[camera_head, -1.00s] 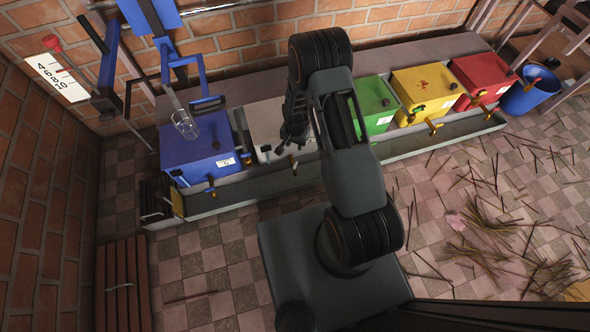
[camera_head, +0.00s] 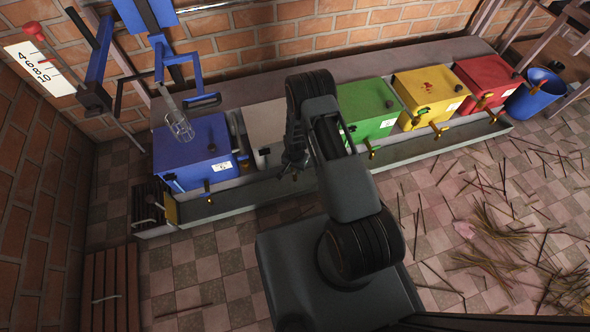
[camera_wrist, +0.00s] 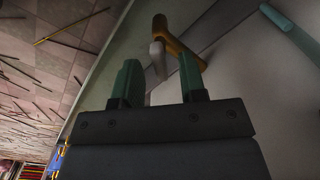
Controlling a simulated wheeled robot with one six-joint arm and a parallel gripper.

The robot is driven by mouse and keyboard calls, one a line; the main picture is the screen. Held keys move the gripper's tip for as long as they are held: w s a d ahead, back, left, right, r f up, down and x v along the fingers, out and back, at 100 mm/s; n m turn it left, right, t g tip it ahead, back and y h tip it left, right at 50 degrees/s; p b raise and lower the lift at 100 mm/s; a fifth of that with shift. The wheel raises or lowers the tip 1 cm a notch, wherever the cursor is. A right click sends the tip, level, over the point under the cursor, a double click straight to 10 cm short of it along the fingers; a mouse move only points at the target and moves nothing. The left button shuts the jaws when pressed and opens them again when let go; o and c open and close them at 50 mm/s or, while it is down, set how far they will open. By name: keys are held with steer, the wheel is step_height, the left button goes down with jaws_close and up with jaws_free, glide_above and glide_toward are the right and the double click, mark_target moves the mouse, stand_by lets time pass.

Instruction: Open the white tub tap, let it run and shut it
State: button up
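The white tub (camera_head: 264,124) stands between the blue and green tubs, partly hidden by my arm. My gripper (camera_head: 292,172) is low at its front, over the trough edge, and hides its tap in the head view. In the wrist view the brass tap (camera_wrist: 181,44) sticks out from the tub's pale wall (camera_wrist: 265,90), just beyond my fingers. A pale lever-like part (camera_wrist: 157,58) reaches down from it between the fingertips. My gripper (camera_wrist: 161,76) is open, its green fingers apart on either side of that part. Contact and any flow cannot be told.
The blue tub (camera_head: 190,152), green tub (camera_head: 368,108), yellow tub (camera_head: 428,92) and red tub (camera_head: 487,80) stand in the row. A long trough (camera_head: 245,196) runs along the front. Sticks (camera_head: 490,230) litter the floor at right.

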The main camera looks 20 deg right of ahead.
steer(key=shift+f, duration=0.3)
jaws_close()
stand_by(0.3)
